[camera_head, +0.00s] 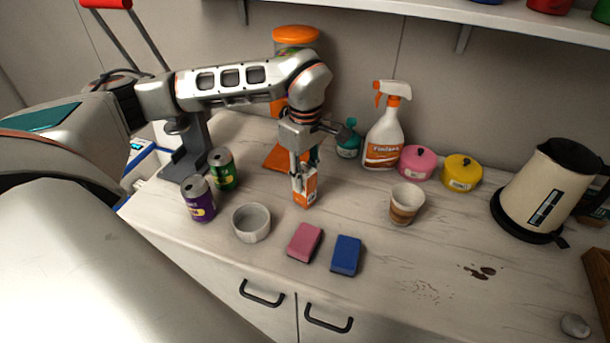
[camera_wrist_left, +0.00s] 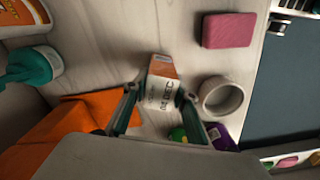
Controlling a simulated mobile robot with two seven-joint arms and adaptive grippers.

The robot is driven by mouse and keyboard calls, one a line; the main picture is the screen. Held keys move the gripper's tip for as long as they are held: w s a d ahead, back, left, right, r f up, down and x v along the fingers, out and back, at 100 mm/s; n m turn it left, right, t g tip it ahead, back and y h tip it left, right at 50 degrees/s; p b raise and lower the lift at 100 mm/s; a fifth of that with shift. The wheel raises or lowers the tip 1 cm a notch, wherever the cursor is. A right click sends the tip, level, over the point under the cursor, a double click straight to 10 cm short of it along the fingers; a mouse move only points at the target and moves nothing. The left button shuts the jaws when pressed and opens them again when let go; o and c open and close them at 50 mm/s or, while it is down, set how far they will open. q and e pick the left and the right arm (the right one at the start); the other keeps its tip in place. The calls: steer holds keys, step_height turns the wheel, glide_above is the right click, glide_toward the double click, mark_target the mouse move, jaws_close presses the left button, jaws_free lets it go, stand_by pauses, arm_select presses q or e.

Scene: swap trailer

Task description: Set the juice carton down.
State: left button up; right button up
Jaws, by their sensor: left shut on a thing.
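The juice carton (camera_head: 305,190) is small, orange and white, and stands about upright over the middle of the counter. My left gripper (camera_head: 302,170) comes down from above and is shut on its upper part. In the left wrist view the carton (camera_wrist_left: 163,68) sits between the two fingers of the gripper (camera_wrist_left: 158,95). I cannot tell whether its base touches the counter (camera_head: 350,212). My right gripper is not in view.
A grey bowl (camera_head: 251,223), a purple can (camera_head: 198,199) and a green can (camera_head: 222,169) stand to the left. Pink (camera_head: 305,242) and blue (camera_head: 346,255) sponges lie in front. A paper cup (camera_head: 406,204) and spray bottle (camera_head: 384,135) are to the right.

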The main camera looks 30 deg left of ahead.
arm_select(q)
steer(key=shift+f, duration=0.1)
steer(key=o, duration=1.2)
steer(key=shift+f, duration=0.1)
steer(key=shift+o, duration=0.2)
step_height(320, 180, up, 12)
steer(key=shift+r+b, duration=0.15)
steer(key=shift+b, duration=0.3)
